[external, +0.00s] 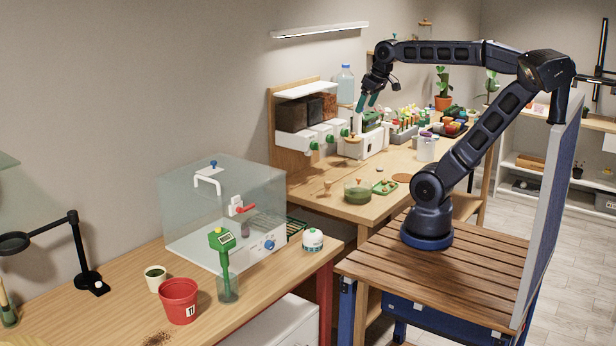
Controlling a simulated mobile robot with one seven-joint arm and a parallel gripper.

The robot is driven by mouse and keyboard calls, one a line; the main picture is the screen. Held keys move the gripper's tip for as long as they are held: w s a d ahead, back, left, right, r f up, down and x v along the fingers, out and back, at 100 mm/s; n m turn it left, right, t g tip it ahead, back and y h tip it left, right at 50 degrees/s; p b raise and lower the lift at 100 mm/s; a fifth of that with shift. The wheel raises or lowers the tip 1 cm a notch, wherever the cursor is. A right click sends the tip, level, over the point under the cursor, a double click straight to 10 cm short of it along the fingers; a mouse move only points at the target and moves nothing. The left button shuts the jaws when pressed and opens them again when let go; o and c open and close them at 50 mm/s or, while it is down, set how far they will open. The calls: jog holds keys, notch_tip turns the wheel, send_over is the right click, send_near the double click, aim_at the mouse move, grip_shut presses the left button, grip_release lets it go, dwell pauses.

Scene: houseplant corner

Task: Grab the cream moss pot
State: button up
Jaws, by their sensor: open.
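A small cream pot (155,285) with green in its top, which looks like the moss pot, stands upright on the left wooden bench (110,320). It is just behind and to the left of a red pot (179,303) marked 11. My gripper (367,103) points down over the far bench, near the white machine at the back wall.
A clear box (195,200) with a white handle stands right of the cream pot. A green-handled tool (222,245) stands in a clear cup. A black lamp (90,283) is to the left. Dark soil (157,338) lies at the front. A green-filled bowl (357,193) is on the far bench.

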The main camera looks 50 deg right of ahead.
jog(key=w+a+r+n+g+y, duration=0.1)
jog(key=w+a+r+n, duration=0.2)
jog(key=w+a+r, duration=0.55)
jog(key=w+a+r+n, duration=0.4)
jog(key=w+a, duration=0.8)
jog(key=w, duration=0.1)
jog(key=w+a+n+g, duration=0.1)
jog(key=w+a, duration=0.2)
jog(key=a, duration=0.3)
jog(key=w+a+n, duration=0.1)
jog(key=w+a, duration=0.2)
jog(key=a, duration=0.4)
jog(key=n+g, duration=0.2)
jog(key=n, duration=0.6)
send_over(155, 272)
jog(key=s+d, duration=0.1)
notch_tip(155, 272, down, 16)
jog(key=shift+y, duration=0.3)
jog(key=f, duration=1.1)
jog(key=a+f, duration=0.1)
jog(key=f, duration=2.2)
jog(key=shift+a+f, duration=0.3)
jog(key=shift+f, duration=0.05)
jog(key=c, duration=1.1)
